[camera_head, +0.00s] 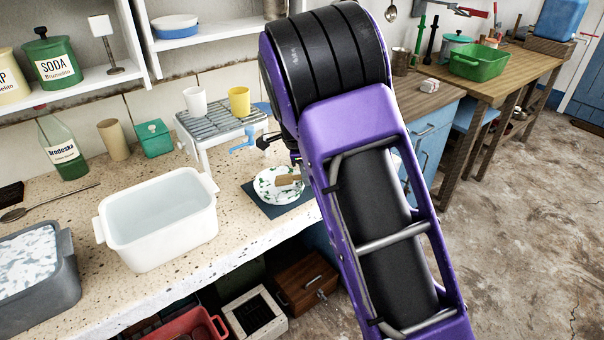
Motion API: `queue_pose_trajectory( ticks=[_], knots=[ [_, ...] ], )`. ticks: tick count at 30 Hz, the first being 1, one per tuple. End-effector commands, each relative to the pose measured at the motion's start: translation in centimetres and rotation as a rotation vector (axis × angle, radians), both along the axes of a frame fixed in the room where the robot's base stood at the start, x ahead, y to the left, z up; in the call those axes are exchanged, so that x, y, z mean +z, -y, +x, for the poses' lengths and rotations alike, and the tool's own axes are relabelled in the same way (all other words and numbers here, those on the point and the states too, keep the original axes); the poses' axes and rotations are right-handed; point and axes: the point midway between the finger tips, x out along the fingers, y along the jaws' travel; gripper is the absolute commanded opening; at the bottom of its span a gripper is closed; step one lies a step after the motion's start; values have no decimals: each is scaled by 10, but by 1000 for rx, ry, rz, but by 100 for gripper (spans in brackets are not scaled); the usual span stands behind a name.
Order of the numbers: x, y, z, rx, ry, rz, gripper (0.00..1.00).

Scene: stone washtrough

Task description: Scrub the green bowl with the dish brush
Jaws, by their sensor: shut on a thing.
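A white bowl with green blotches (266,188), the only bowl here with green on it, sits on a dark mat (257,206) on the stone counter. A small tan-brown block-like thing (288,180) shows at the bowl's right side. It may be part of the dish brush, but I cannot tell. My purple and black arm crosses in front and covers the space just right of the bowl. My gripper is hidden behind the arm; only small dark parts near my wrist show above the bowl. No full brush can be made out.
A white basin (158,262) holds water left of the bowl. A grey tub (65,275) with foam stands at far left. A rack (210,122) with a white cup (194,101) and a yellow cup (239,102) stands behind the bowl. A green bottle (62,150) stands by the wall.

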Motion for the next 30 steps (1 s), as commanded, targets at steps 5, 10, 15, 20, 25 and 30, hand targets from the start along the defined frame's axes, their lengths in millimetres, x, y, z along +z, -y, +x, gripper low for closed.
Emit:
queue_pose_trajectory(
  ticks=[5, 10, 15, 20, 25, 30],
  knots=[
    [-2, 12, -2, -2, -1, 0, 0],
    [-1, 12, -2, 0, -1, -1, 0],
    [0, 2, -1, 0, -2, -1, 0],
    [1, -6, 1, 1, -1, -1, 0],
    [0, -10, 1, 1, -1, -1, 0],
    [0, -20, 3, 1, 0, -1, 0]
  ],
)
